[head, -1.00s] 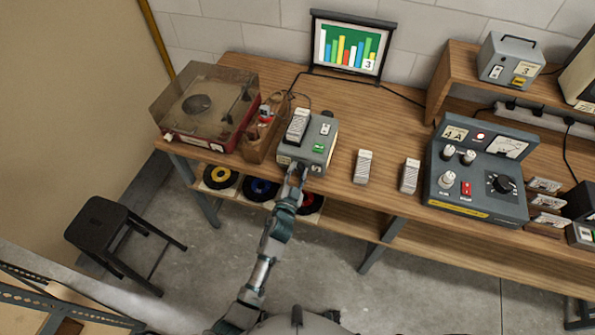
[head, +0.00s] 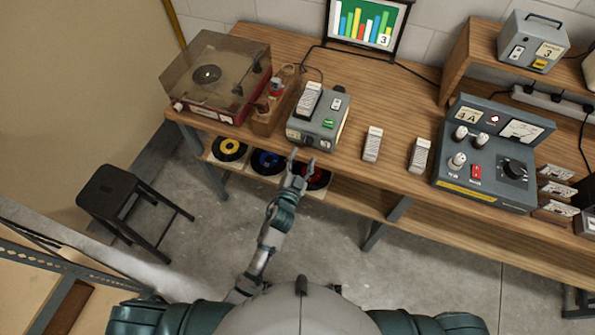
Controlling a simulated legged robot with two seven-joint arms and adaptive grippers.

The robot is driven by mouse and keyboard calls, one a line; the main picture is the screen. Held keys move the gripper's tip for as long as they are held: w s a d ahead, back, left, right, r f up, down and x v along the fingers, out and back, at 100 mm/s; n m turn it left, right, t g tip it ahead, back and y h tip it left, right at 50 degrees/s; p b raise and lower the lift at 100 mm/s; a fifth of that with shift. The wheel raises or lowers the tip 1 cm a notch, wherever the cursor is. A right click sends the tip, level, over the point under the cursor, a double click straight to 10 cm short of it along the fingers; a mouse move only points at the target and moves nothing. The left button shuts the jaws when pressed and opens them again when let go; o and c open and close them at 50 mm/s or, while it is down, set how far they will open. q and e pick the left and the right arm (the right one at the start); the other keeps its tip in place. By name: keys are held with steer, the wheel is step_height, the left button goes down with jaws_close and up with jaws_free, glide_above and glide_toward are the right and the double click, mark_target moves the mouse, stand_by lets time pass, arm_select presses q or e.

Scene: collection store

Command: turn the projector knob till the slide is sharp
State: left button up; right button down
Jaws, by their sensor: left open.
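The grey slide projector (head: 313,132) stands near the front edge of the bench, with a ribbed slide holder (head: 309,98) and a green switch (head: 328,123) on top. I cannot make out its knob clearly. The screen (head: 365,22) at the back shows a coloured bar chart with the number 3; its bars look clear-edged at this size. My left gripper (head: 301,160) is open and empty, just in front of and below the projector, apart from it. My right gripper is not in view.
A record player (head: 215,78) and a wooden rack (head: 269,117) stand left of the projector. Two ribbed blocks (head: 372,144) and a grey control console (head: 490,160) stand to the right. A black stool (head: 117,195) stands on the floor at left.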

arm_select(q)
steer(key=v, duration=0.7)
stand_by(0.3)
steer(key=s+a+f+n+g+y, duration=0.1)
steer(key=s+a+f+g, duration=0.25)
steer(key=f, duration=0.75)
steer(key=s+a+f+n+g+y, duration=0.15)
steer(key=s+f, duration=0.25)
steer(key=f, duration=0.8)
steer(key=s+a+f+n+g+y, duration=0.1)
steer(key=s+a+f+g, duration=0.3)
steer(key=f, duration=0.7)
steer(key=s+a+f+n+g, duration=0.1)
steer(key=s+a+f+g, duration=0.1)
steer(key=s+f, duration=0.3)
steer(key=s+a+f+n+g, duration=0.1)
steer(key=s+a+f+g, duration=0.2)
steer(key=s, duration=0.8)
steer(key=s+a+f+n+g+y, duration=0.1)
steer(key=s+a+f+g, duration=0.1)
steer(key=s+a+f, duration=0.4)
steer(key=s+f, duration=0.2)
steer(key=s, duration=0.1)
steer(key=shift+f, duration=0.3)
